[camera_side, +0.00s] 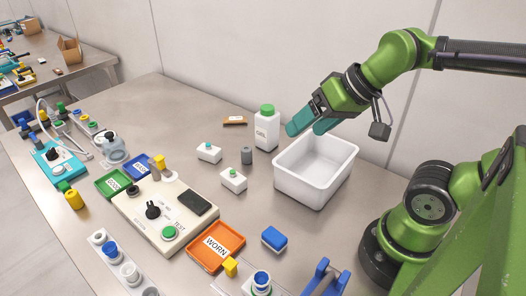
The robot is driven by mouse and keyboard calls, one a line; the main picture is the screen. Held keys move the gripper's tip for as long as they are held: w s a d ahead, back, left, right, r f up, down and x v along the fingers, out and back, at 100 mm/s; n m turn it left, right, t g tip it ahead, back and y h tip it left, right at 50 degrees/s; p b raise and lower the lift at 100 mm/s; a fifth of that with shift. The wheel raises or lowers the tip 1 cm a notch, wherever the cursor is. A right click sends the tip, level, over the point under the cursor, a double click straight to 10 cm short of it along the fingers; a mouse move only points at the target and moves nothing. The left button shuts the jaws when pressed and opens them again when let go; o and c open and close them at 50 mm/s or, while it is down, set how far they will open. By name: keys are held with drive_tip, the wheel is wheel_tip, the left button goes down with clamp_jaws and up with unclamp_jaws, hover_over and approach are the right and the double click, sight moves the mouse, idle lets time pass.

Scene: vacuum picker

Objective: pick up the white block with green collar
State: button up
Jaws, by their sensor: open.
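Two small white blocks lie on the metal table, each with a small green or teal piece on top. One white block (208,154) is farther back, and the other white block (233,182) is nearer the front. At this size I cannot tell which piece is a green collar. My gripper (308,128) has teal fingers and is open and empty. It hangs above the back edge of the white bin, to the right of both blocks and apart from them.
The empty white bin (300,187) is below my gripper. An orange tray (216,247), blue block (274,239) and control box (150,222) are nearer the front.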

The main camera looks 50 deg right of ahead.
sight(234, 173)
drive_tip(key=w+a+f+n+g+h, duration=0.15)
drive_tip(key=w+f+g, duration=0.25)
drive_tip(key=w, duration=0.6)
drive_tip(key=w+a+f+n+g+h, duration=0.1)
drive_tip(key=w+f+n+g, duration=0.15)
drive_tip(key=w, duration=0.65)
drive_tip(key=shift+m+g+y, duration=0.25)
drive_tip(key=shift+m+g, duration=0.1)
drive_tip(key=shift+m, duration=0.05)
wheel_tip(234, 173, down, 11)
drive_tip(key=shift+f, duration=0.15)
drive_tip(key=shift+w+d+f, duration=0.1)
drive_tip(key=shift+w+f, duration=0.15)
drive_tip(key=shift+f, duration=1.25)
drive_tip(key=shift+w+f, duration=0.2)
drive_tip(key=shift+f, duration=1.25)
drive_tip(key=c, duration=1.1)
